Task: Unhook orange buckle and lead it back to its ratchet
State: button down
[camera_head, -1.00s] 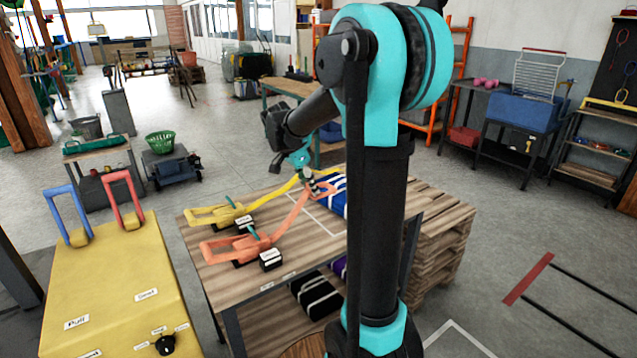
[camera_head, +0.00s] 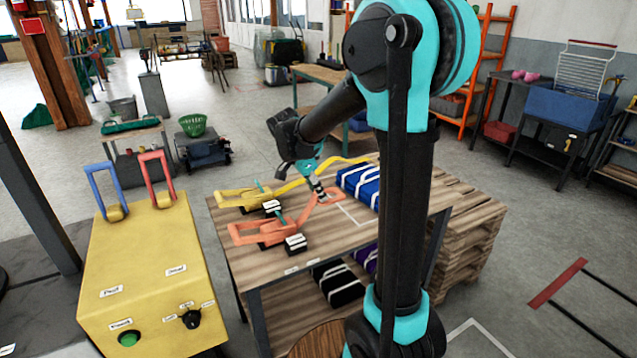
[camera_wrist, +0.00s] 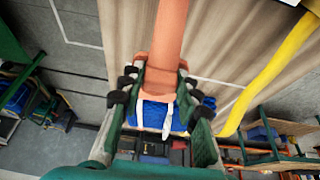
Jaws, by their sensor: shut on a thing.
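My gripper (camera_head: 320,190) is shut on the orange buckle (camera_head: 334,197) at the end of the orange strap, low over the wooden table (camera_head: 345,232). In the wrist view the orange strap (camera_wrist: 172,35) runs between the two dark fingers of my gripper (camera_wrist: 160,95); the fingers partly hide the buckle. The orange ratchet (camera_head: 258,233) lies on the left of the table, and the strap bends up from it to my gripper. The buckle is apart from the blue bundle (camera_head: 352,181) with white bands.
A yellow ratchet (camera_head: 235,199) lies behind the orange one, and its yellow strap (camera_head: 322,164) passes behind my gripper to the bundle; it also shows in the wrist view (camera_wrist: 265,75). A yellow control box (camera_head: 150,255) stands at left. The table's front middle is bare.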

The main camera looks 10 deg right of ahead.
jog(key=shift+f, duration=5.05)
jog(key=c, duration=1)
grip_release()
jog(key=shift+r, duration=0.1)
jog(key=v, duration=1.2)
jog(key=s+d+f+n+t+y, duration=0.1)
jog(key=s+d+f+n, duration=0.1)
jog(key=s, duration=0.5)
jog(key=s+d+f+n+t+y, duration=0.1)
jog(key=s+d+f+n+y, duration=0.1)
jog(key=s+f+n, duration=0.3)
jog(key=s+d+f+n+y, duration=0.1)
jog(key=s+d+f+n, duration=0.2)
jog(key=s+n, duration=0.4)
jog(key=shift+s+d+f+t, duration=0.25)
jog(key=shift+s+d+t, duration=0.15)
jog(key=shift+s+d, duration=0.4)
